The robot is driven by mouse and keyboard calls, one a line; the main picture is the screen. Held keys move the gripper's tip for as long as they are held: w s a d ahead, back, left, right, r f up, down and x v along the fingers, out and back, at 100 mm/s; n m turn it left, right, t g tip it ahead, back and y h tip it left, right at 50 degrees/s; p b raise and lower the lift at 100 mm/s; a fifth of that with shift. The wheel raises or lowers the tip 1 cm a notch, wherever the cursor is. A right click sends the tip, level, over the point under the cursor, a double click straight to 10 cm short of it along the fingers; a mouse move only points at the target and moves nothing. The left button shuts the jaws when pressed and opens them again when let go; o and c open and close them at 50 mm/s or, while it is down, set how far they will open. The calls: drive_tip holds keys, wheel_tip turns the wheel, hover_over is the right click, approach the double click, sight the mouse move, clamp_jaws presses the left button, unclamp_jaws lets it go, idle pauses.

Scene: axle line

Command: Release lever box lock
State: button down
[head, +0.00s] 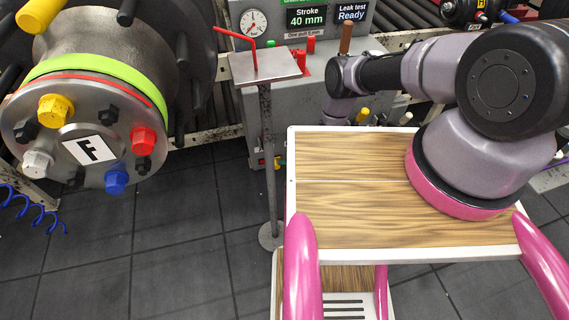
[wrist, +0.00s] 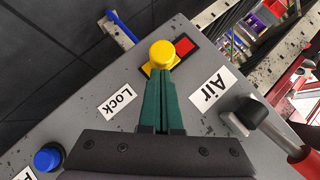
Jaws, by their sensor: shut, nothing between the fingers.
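In the wrist view, a round yellow knob (wrist: 162,54) stands on a grey panel (wrist: 88,112), beside a red square (wrist: 185,46) on a dark plate. A white label reading "Lock" (wrist: 118,103) lies just left of my fingers. My gripper (wrist: 160,78) has green fingers, shut together with nothing between them. Their tips are right at the near side of the yellow knob; whether they touch it I cannot tell. In the head view my arm reaches to the grey machine, and my fingers are hidden there.
In the wrist view, an "Air" label (wrist: 212,88) and a red-handled lever (wrist: 270,128) lie to the right, and a blue button (wrist: 47,158) lower left. In the head view, a hub marked F (head: 92,150) hangs left, and a small stand (head: 266,66) stands before the machine.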

drive_tip(key=shift+s+a, duration=0.2)
drive_tip(key=shift+a, duration=0.55)
drive_tip(key=shift+s+a, duration=0.25)
drive_tip(key=shift+a, duration=0.45)
drive_tip(key=shift+s+a, duration=0.2)
drive_tip(key=shift+a, duration=0.55)
drive_tip(key=v, duration=1)
drive_tip(key=shift+s+d+r, duration=0.2)
drive_tip(key=shift+d, duration=0.05)
drive_tip(key=shift+d, duration=0.1)
